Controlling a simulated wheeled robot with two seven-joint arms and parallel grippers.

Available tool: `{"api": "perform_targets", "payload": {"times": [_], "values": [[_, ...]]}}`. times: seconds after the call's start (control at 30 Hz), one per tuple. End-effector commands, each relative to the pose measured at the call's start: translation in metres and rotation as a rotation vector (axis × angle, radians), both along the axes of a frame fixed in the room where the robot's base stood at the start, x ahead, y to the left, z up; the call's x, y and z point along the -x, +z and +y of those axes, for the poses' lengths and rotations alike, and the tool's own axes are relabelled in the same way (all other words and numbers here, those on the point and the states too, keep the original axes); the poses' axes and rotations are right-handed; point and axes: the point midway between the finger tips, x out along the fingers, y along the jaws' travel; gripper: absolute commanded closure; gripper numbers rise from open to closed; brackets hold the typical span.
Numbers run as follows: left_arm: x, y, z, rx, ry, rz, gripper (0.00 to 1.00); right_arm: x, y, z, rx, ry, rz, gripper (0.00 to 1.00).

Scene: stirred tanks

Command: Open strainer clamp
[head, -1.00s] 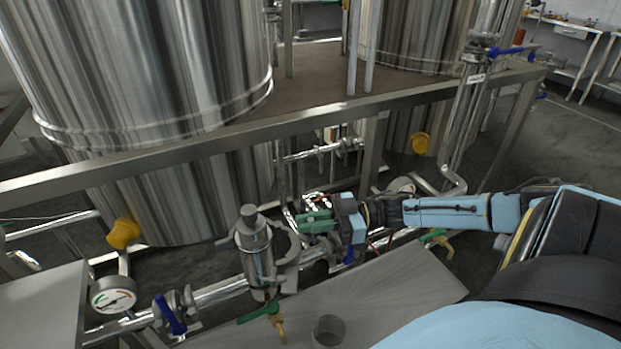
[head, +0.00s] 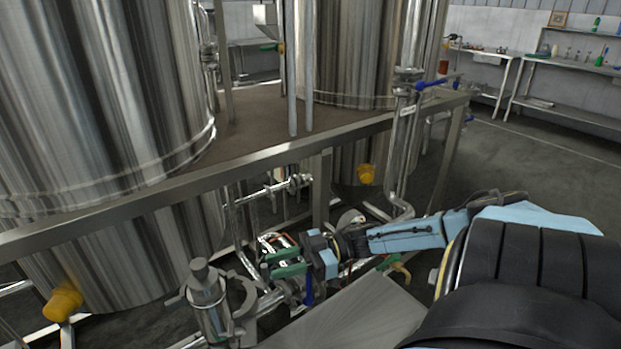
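The strainer (head: 210,305) is an upright steel cylinder with a small cap, low in the head view on the pipe line. A curved grey band, which looks like the strainer clamp (head: 245,297), bows out on its right side. It looks spread away from the cylinder, but I cannot tell where its ends sit. My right gripper (head: 272,265) is to the right of the strainer and slightly above the band in the picture. Its two green fingers point left with a gap between them, and nothing shows in them. My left gripper is out of view.
A steel frame rail (head: 150,190) crosses above the pipes, before two large tanks. A blue valve handle (head: 309,286) and a green one (head: 387,264) sit near my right gripper. A flat grey panel (head: 345,318) lies in front. Benches stand at the back right.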

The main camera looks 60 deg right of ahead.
Motion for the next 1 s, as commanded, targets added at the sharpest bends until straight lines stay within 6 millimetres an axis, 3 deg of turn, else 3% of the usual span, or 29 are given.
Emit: {"api": "perform_targets", "payload": {"times": [0.2, 0.4, 0.83, 1.0], "values": [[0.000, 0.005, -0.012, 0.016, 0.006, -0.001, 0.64, 0.029, 0.000, -0.043, 0.002, -0.003, 0.004, 0.69], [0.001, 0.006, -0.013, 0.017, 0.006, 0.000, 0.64, 0.047, 0.000, -0.069, 0.001, -0.002, 0.002, 0.69], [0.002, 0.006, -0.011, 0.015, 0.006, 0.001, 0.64, 0.054, 0.000, -0.079, -0.001, 0.000, -0.001, 0.69], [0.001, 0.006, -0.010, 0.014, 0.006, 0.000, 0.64, 0.052, -0.015, -0.082, 0.018, -0.058, 0.002, 0.91]]}}
